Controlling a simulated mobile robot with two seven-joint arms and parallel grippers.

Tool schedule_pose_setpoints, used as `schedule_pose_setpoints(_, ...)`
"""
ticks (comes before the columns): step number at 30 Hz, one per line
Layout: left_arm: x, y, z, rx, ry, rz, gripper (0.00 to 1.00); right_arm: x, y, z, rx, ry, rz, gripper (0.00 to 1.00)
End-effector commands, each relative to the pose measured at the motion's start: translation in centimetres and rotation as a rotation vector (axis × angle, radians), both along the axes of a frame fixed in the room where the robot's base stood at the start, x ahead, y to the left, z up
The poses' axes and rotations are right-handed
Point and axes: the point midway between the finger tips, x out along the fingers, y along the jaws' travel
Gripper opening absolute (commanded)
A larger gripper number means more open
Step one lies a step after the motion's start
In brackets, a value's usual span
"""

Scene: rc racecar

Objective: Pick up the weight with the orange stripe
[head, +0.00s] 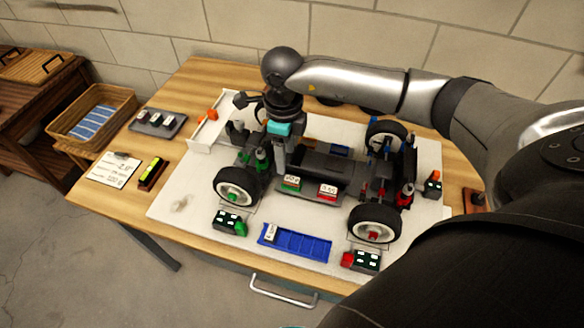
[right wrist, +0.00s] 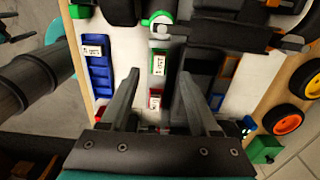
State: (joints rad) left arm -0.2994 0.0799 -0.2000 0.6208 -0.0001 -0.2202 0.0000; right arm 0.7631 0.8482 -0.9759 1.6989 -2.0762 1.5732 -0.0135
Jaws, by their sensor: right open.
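My right gripper (head: 279,160) hangs open and empty over the left part of the chassis of the RC car (head: 325,165). In the right wrist view its two fingers (right wrist: 160,80) are spread apart. I cannot clearly make out an orange stripe on any weight. My left gripper is not in view.
A blue tray (head: 300,243) with one white-topped block (head: 271,233) lies in front of the car. A dark tray (head: 150,127) with several small blocks is at the left, near a wicker basket (head: 65,130). The car's wheels (head: 238,187) stand up around the chassis.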

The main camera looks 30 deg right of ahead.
Motion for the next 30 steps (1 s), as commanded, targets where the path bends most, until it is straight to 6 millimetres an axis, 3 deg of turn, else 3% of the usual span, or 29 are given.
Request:
schedule_pose_setpoints(3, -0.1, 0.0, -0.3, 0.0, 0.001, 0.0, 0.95, 0.0, 0.1, -1.9, 0.002, 0.002, -0.001, 0.62)
schedule_pose_setpoints(10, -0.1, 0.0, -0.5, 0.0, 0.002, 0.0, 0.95, 0.0, 0.1, -3.4, 0.002, 0.002, 0.0, 0.62)
schedule_pose_setpoints(18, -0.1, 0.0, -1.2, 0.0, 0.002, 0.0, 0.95, 0.1, 0.2, -7.3, 0.003, 0.001, 0.0, 0.62)
schedule_pose_setpoints(27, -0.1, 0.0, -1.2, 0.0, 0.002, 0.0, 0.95, 0.1, 0.2, -7.9, 0.002, -0.001, 0.001, 0.62)
schedule_pose_setpoints(30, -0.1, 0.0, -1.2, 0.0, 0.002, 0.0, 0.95, 0.1, 0.2, -7.9, 0.002, -0.001, 0.001, 0.54)
